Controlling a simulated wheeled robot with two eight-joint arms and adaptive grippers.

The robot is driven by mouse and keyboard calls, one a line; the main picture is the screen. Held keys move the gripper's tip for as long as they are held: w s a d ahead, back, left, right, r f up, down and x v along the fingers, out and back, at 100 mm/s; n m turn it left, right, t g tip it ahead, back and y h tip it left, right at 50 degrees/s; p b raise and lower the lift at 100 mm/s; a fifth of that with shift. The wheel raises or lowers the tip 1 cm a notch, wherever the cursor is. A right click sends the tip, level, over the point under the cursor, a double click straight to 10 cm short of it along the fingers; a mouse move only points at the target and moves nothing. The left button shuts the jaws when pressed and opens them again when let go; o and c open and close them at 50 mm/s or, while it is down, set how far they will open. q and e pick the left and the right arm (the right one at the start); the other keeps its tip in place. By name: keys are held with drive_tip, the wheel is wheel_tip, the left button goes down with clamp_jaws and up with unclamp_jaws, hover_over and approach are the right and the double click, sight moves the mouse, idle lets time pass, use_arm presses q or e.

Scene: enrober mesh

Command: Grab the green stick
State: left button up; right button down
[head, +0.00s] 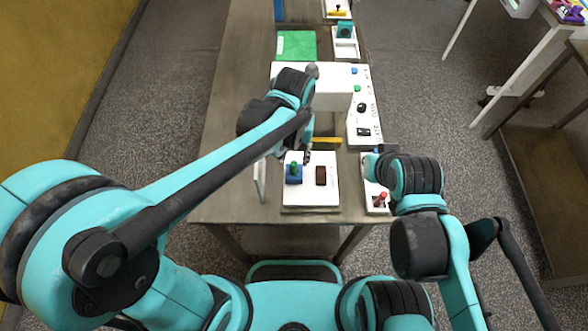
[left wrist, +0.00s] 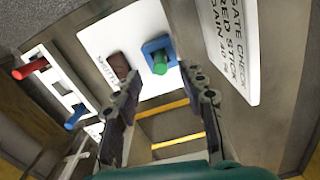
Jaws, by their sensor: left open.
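The green stick (head: 294,167) stands upright in a blue block (head: 293,179) on the white board (head: 311,197), left of a brown block (head: 321,176). In the left wrist view the green stick (left wrist: 160,66) is seen from above, in the blue block (left wrist: 157,47), with the brown block (left wrist: 119,66) to its left. My left gripper (head: 307,151) is just beyond the stick. Its fingers (left wrist: 160,75) are open and apart in the wrist view, with the stick showing in the gap between the tips. My right gripper's fingers cannot be made out.
A white tray (head: 371,188) with a red stick (head: 381,198) lies right of the board; the wrist view also shows a blue stick (left wrist: 75,117) there. A white sign panel (left wrist: 231,40) and yellow bars (left wrist: 170,107) are close by. A green mat (head: 297,45) lies farther back.

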sight(294, 163)
use_arm(q)
wheel_tip(294, 163, down, 5)
drive_tip(key=shift+f+b, duration=0.1)
drive_tip(key=shift+b, duration=0.8)
drive_tip(key=shift+f, duration=0.3)
clamp_jaws()
